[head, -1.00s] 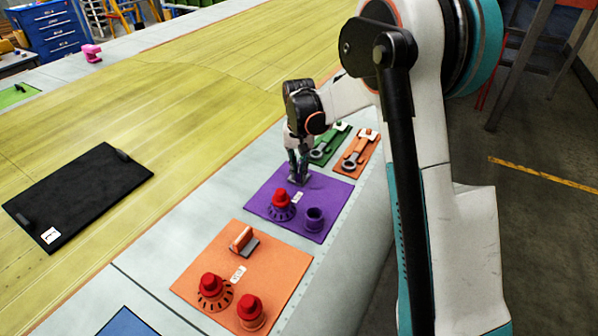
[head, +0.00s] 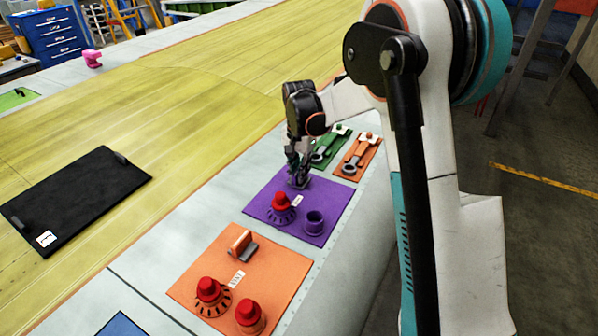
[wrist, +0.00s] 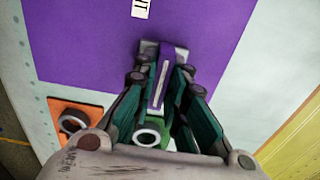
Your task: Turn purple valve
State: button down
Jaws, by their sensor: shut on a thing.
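The purple valve (wrist: 161,76) is a bar-shaped purple handle on a grey base, at the top of the purple panel as the head view shows it. In the wrist view it lies between my fingers. My gripper (head: 298,181) reaches down onto it from above and hides most of it in the head view. The gripper is shut on the handle, with a finger on either side. The purple panel (head: 333,197) lies flat on the grey border of the table. It also fills the upper part of the wrist view (wrist: 85,45).
A red knob (head: 281,200) and a purple cup-shaped fitting (head: 314,222) stand close by on the purple panel. Green (head: 318,162) and orange (head: 343,173) panels with wrenches lie just beyond. A larger orange panel (head: 205,264) with red knobs lies nearer. A black board (head: 80,198) lies left.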

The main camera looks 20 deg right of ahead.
jog(key=c, duration=1.6)
grip_release()
notch_tip(320, 180, up, 12)
